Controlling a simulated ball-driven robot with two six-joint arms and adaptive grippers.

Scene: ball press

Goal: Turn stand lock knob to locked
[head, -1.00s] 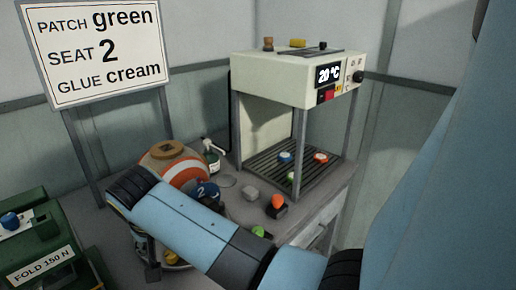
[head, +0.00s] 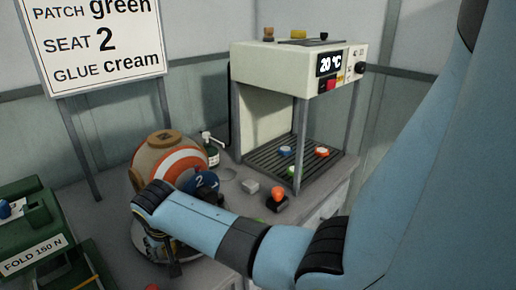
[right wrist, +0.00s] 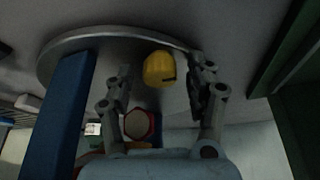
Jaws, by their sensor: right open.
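A yellow round knob (right wrist: 159,70) with a dark pointer mark on its right side shows in the right wrist view, by the grey round rim of the stand (right wrist: 75,42). My right gripper (right wrist: 160,78) is open, with one finger on each side of the knob in that view. I cannot tell whether either finger touches it. In the head view the stand (head: 142,243) carries a tan ball with an orange and white stripe (head: 180,167). My right gripper (head: 172,266) points down at the stand's front, and my arm hides the knob there. My left gripper is not in view.
A cream press (head: 290,75) reading 20 °C stands behind, with coloured discs on its slatted floor. A green box (head: 35,225) marked FOLD 150 N is at the left. A small bottle (head: 211,152) and an orange-topped part (head: 277,196) stand near the ball.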

